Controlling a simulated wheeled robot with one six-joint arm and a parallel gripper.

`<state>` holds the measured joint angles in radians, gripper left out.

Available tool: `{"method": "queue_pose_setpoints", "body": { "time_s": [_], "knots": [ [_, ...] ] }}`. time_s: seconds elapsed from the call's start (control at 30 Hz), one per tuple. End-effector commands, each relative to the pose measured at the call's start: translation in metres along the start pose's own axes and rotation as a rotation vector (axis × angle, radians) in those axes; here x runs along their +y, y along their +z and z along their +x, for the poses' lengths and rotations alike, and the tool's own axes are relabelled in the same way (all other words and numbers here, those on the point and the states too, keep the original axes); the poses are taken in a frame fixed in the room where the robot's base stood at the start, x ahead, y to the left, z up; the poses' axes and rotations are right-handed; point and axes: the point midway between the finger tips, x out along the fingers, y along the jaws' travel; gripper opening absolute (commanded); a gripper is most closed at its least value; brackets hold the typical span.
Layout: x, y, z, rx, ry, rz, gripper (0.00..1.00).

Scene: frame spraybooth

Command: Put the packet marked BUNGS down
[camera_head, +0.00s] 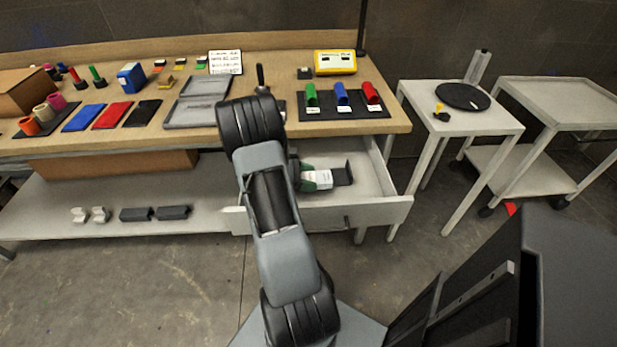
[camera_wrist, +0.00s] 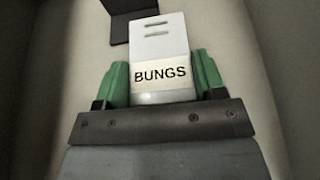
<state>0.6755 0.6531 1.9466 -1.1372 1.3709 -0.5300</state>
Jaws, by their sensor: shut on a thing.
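The packet marked BUNGS (camera_wrist: 160,74) is white with a cream label and two slots near its far end. My gripper (camera_wrist: 160,88) has green fingers closed on both sides of the packet. In the head view, the packet (camera_head: 318,179) shows inside the open drawer (camera_head: 372,212), with my gripper (camera_head: 312,180) at its left end. My arm hides part of the gripper and the drawer's left side. I cannot tell whether the packet touches the drawer floor.
A dark angled piece (camera_head: 343,174) stands in the drawer just beyond the packet; it also shows at the top of the wrist view (camera_wrist: 130,20). The workbench top (camera_head: 400,122) overhangs the drawer's back. A white side table (camera_head: 500,122) stands to the right.

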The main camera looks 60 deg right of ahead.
Motion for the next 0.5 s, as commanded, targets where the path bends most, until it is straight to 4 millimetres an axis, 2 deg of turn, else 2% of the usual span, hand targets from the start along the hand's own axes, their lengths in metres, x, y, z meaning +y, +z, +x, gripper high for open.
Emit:
{"method": "queue_pose_setpoints", "body": {
  "time_s": [0.23, 0.27, 0.5],
  "knots": [
    [-0.0007, -0.0061, 0.0026, 0.002, -0.001, -0.004, 0.36],
    [-0.0008, -0.0063, 0.0027, 0.002, -0.001, -0.005, 0.64],
    [-0.0013, -0.0073, 0.0031, 0.003, -0.002, -0.008, 0.87]
  ]
}}
